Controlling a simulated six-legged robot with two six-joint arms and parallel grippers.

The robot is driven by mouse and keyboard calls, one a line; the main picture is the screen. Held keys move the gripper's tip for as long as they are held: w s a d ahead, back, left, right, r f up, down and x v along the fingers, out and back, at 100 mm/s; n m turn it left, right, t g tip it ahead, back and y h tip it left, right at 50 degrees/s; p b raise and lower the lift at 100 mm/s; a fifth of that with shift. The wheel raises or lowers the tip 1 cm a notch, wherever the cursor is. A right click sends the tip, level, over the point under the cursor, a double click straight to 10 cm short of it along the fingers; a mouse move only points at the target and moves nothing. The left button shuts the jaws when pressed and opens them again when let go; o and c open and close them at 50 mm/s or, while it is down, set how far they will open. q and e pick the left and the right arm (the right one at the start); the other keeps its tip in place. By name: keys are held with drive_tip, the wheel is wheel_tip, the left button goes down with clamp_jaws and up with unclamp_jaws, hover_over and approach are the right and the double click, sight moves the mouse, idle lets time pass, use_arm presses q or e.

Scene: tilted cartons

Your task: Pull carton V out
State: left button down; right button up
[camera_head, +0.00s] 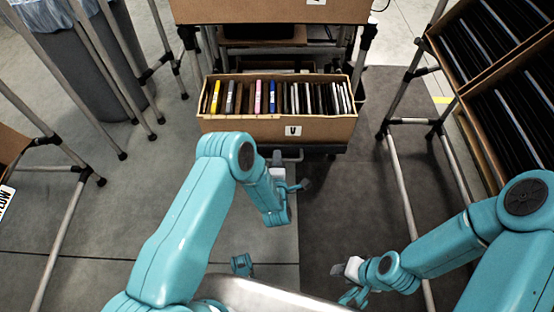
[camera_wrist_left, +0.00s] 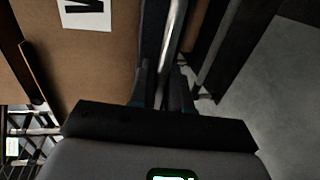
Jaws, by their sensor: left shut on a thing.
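Carton V (camera_head: 240,128) is a brown open-topped box with a white "V" label (camera_head: 293,131) on its front. It holds an upright row of dark, pale and coloured flat items and sits on the dark lower level of the rack. In the left wrist view its cardboard front (camera_wrist_left: 100,70) fills the left side. My left gripper (camera_head: 288,172) is below and in front of it, shut on a silver bar (camera_wrist_left: 176,35) that runs beneath the carton front. My right gripper (camera_head: 350,283) is low at the right, away from the carton; its jaws are unclear.
Another carton (camera_head: 270,12) is on the level above. Tilted cartons of dark items (camera_head: 500,95) stand on a tube rack (camera_head: 400,175) at right. A grey bin (camera_head: 80,65) and tube frames stand at left. Floor (camera_head: 255,235) in front is open.

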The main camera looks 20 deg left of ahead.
use_arm(q)
drive_tip(key=shift+w, duration=0.15)
drive_tip(key=c, duration=1.3)
unclamp_jaws()
drive_tip(key=shift+c, duration=0.2)
drive_tip(key=p+v, duration=0.5)
drive_tip(key=v, duration=1.1)
drive_tip(key=shift+d, duration=0.1)
